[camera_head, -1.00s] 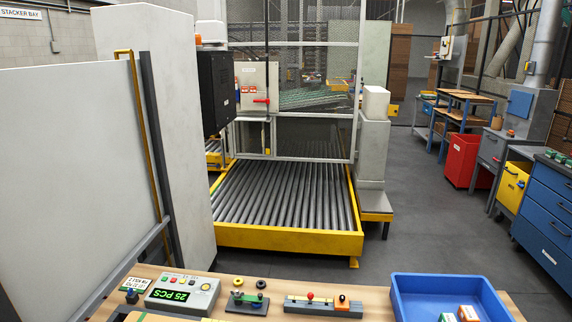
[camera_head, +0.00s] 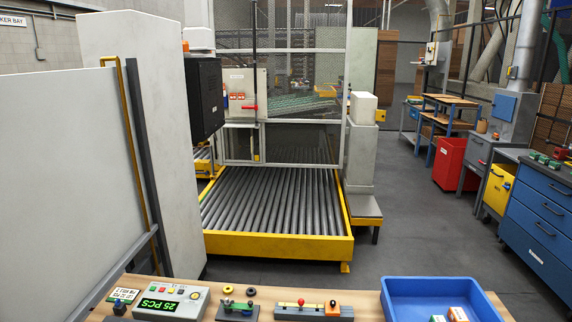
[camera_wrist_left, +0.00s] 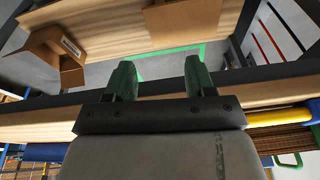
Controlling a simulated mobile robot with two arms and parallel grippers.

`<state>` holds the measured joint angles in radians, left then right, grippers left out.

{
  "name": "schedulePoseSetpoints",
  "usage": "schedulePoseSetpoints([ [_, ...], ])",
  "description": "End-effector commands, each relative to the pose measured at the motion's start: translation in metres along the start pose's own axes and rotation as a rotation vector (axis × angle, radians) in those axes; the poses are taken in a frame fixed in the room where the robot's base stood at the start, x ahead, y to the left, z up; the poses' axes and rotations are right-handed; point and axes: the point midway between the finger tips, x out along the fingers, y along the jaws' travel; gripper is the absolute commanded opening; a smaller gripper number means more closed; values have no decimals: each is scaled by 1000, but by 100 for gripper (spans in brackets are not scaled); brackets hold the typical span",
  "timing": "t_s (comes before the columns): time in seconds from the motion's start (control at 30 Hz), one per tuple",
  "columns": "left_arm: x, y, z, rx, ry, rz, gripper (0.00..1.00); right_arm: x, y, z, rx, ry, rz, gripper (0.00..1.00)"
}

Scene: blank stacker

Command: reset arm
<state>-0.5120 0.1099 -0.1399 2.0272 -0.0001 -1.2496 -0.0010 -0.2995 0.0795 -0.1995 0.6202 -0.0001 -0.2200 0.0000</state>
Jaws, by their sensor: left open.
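My left gripper (camera_wrist_left: 157,82) shows in the left wrist view with its two green fingers wide apart. It is open, and nothing is between the fingers. Beyond the fingertips lie a green outline and a grey surface. No arm or gripper shows in the head view. My right gripper is in neither view.
A wooden bench (camera_head: 365,310) at the front holds a counter box (camera_head: 172,299), a lever block (camera_head: 312,306) and a blue tray (camera_head: 393,301) with small boxes. Behind stands a yellow-framed roller conveyor (camera_head: 279,245). A cardboard box (camera_wrist_left: 58,54) shows in the wrist view.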

Motion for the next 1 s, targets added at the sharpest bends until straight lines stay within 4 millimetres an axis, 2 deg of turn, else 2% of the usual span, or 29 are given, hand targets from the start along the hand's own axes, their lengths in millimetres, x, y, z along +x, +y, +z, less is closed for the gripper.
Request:
schedulePoseSetpoints([
  [0.03, 22, 1, 8, 1, -16, 2, 55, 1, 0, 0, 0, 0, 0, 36],
  [0.17, 83, 4, 36, 6, -44, 5, 55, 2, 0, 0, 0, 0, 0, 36],
  [0.27, 130, 6, 68, 10, -68, 8, 55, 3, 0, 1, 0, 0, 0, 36],
  [0.4, 184, 8, 123, 18, -102, 12, 55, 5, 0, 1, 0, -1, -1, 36],
  [0.5, 211, 10, 166, 23, -124, 14, 55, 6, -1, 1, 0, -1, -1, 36],
  [0.6, 228, 10, 205, 28, -142, 16, 55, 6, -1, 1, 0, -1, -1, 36],
  [0.73, 237, 10, 242, 33, -157, 17, 55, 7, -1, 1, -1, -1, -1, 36],
  [0.8, 238, 9, 251, 34, -160, 17, 55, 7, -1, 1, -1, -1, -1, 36],
  [1.0, 238, 9, 251, 34, -160, 17, 55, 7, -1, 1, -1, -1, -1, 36],
])
